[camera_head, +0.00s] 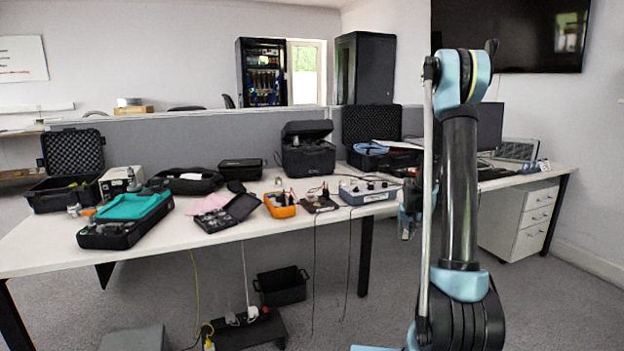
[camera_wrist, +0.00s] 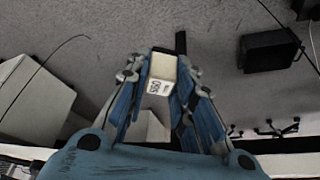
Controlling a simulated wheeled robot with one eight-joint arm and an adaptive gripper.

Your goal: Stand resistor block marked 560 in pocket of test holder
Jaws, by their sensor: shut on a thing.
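In the wrist view a cream block (camera_wrist: 161,69) is between the fingers of my gripper (camera_wrist: 160,88). Dark digits on the block's face appear upside down and read as 560. My gripper is shut on the block, with a blue finger on each side. Grey carpet shows behind it, so the block is held over open floor. In the head view my upright arm fills the right side, and the block cannot be made out there. I cannot pick out the test holder for certain in either view.
The white desk (camera_head: 40,246) carries an orange meter (camera_head: 280,205), a blue-grey instrument box (camera_head: 368,191), a teal-topped case (camera_head: 125,219) and open black cases. Leads hang off its front edge. A black crate (camera_head: 282,286) stands under it. A drawer unit (camera_head: 520,222) stands right.

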